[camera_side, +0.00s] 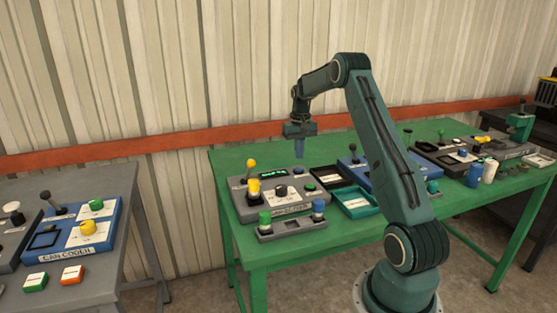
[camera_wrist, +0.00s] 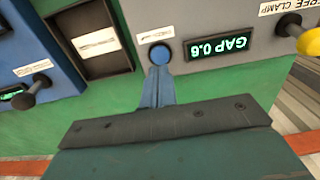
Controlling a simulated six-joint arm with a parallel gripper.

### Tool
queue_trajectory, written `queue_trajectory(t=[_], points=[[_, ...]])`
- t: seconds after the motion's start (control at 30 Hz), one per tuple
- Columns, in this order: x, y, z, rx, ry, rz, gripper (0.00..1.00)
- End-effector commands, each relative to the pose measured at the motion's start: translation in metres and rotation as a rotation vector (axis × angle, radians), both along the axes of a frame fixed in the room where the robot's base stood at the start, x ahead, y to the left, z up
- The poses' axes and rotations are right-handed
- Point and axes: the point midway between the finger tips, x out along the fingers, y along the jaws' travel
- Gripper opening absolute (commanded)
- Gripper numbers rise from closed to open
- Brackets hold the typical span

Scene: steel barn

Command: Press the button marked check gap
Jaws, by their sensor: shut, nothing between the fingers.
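A grey control box (camera_side: 290,208) stands on the green table. A round blue button (camera_wrist: 160,54) sits on it beside a lit display (camera_wrist: 218,46) that reads GAP 0.6, upside down in the wrist view. The small label (camera_wrist: 155,33) by the button is too blurred to read. My gripper (camera_side: 299,157) is shut and empty, pointing down above the back of the box. In the wrist view its fingertips (camera_wrist: 158,72) lie right beside the blue button; I cannot tell whether they touch it.
The box also carries a yellow-knobbed lever (camera_side: 250,165), a black knob (camera_side: 281,190) and a green button (camera_side: 309,187). An open green tray (camera_side: 356,204) and a blue box (camera_side: 350,172) lie to its right. A grey table (camera_side: 70,200) with another panel stands left.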

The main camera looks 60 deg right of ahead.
Motion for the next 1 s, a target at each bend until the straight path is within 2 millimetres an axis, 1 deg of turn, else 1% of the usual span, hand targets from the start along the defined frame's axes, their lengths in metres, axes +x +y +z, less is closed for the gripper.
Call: queue_trajectory(t=[0.3, 0.5, 1.0], points=[[0.000, 0.000, 0.019, -0.001, -0.001, 0.000, 0.00], [0.000, 0.000, 0.028, -0.001, -0.001, 0.000, 0.00], [0.000, 0.000, 0.029, 0.000, 0.000, 0.000, 0.00]])
